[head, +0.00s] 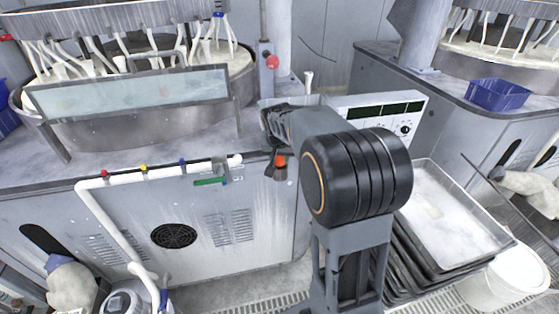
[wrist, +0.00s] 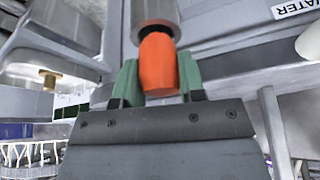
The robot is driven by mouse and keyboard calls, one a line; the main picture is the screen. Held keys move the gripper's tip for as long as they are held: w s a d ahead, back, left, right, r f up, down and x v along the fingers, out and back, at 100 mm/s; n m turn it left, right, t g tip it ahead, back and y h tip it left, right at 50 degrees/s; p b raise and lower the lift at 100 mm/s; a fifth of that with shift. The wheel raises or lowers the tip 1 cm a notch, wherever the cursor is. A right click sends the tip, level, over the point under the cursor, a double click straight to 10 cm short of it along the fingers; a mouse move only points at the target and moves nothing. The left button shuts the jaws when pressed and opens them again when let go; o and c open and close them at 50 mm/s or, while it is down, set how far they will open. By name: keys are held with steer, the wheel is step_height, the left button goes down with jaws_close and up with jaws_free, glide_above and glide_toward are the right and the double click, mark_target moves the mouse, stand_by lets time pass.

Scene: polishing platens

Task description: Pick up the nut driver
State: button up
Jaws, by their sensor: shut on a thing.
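The nut driver shows in the wrist view as an orange handle (wrist: 158,62) between the two green fingers of my gripper (wrist: 156,84). The fingers are shut on the handle from both sides. A grey cylinder (wrist: 150,18) adjoins the far end of the handle; I cannot tell whether it is part of the driver. In the head view a small orange patch of the nut driver (head: 281,160) shows below my wrist, in front of the grey cabinet's right end. My arm hides most of the gripper there.
The grey cabinet (head: 120,215) carries a white pipe (head: 115,181) along its front edge and a round polishing machine (head: 130,120) on top. A control panel (head: 385,112) stands behind my arm. Stacked trays (head: 450,215) and a white bucket (head: 520,270) are at right.

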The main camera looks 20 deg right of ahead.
steer(key=shift+c, duration=1)
steer(key=shift+r, duration=0.1)
